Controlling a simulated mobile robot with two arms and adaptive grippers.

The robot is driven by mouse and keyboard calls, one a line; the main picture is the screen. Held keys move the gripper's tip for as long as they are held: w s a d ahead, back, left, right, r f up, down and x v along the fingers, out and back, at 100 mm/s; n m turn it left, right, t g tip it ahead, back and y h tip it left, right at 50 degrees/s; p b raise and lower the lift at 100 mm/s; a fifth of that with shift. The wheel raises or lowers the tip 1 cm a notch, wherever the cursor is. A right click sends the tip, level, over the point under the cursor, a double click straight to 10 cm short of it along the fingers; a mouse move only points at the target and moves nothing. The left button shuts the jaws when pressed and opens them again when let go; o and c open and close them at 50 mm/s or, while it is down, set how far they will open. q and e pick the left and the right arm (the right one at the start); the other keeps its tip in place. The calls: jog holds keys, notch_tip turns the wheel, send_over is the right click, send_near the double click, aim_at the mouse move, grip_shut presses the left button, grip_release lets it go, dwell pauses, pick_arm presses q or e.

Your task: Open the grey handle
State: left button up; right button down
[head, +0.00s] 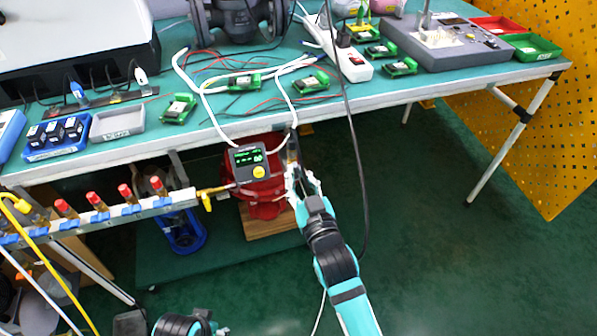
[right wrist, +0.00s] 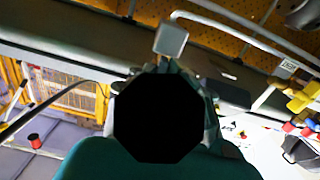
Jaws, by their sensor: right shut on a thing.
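My right gripper (head: 297,180) reaches up from the lower right to the right side of the red valve body (head: 262,190) below the bench edge. Its fingers are shut on the grey handle (head: 292,150), which shows as a narrow upright piece just above the fingertips. The gripper covers the handle's lower part. A dark positioner box (head: 249,163) with a green display and yellow knob sits left of the gripper. In the right wrist view a grey square end (right wrist: 171,40) stands just past the fingers; the dark gripper body hides the grip itself. My left gripper is out of view.
The bench (head: 400,95) holds green circuit boards (head: 311,82), a white power strip (head: 345,58) and cables. A black cable (head: 357,170) hangs close beside my right arm. A manifold with red-capped valves (head: 95,203) is at left. The floor at right is clear.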

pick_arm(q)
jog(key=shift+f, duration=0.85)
pick_arm(e)
jog(key=shift+m, duration=0.3)
jog(key=c, duration=1.4)
grip_release()
jog(key=v, duration=1.2)
